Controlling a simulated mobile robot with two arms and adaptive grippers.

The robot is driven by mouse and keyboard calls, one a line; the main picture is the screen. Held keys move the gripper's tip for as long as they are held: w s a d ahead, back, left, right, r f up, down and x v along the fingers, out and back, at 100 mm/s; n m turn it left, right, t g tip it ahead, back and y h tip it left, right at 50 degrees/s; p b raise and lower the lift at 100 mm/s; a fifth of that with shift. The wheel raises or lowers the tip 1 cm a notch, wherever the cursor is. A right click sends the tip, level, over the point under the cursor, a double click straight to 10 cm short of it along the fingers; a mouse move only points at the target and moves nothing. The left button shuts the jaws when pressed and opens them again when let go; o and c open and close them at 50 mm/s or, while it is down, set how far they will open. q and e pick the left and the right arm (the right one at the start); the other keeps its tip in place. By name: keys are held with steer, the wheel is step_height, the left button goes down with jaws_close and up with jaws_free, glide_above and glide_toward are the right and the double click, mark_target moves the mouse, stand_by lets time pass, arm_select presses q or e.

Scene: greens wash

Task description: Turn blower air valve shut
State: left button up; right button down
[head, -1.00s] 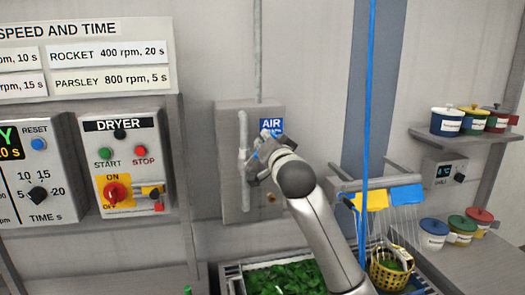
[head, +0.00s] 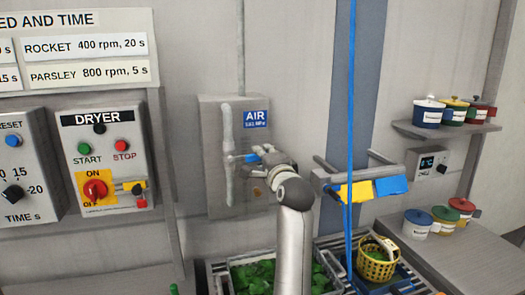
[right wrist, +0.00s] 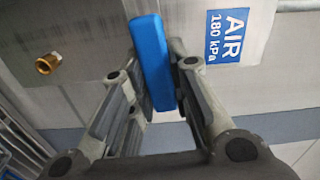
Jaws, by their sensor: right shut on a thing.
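The air valve's blue lever (head: 243,158) sticks out to the right from the vertical grey pipe (head: 228,170) on the wall box, roughly level and across the pipe. My right gripper (head: 260,156) is around its outer end, below the blue AIR label (head: 256,118). In the right wrist view the blue lever (right wrist: 152,60) sits between the two fingers of the right gripper (right wrist: 157,72), which is shut on it. The lever's gripped end is partly hidden in the head view. My left gripper is not in view.
The dryer panel (head: 105,185) is left of the valve box (head: 212,110). A blue vertical hose (head: 350,120) hangs to the right. Below are a crate of greens (head: 262,275) and a yellow basket (head: 376,265). A brass fitting (right wrist: 48,64) shows in the wrist view.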

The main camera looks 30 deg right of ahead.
steer(key=shift+f+m, duration=0.45)
steer(key=shift+m, duration=0.05)
steer(key=c, duration=1.3)
jaws_free()
steer(key=shift+v, duration=3.7)
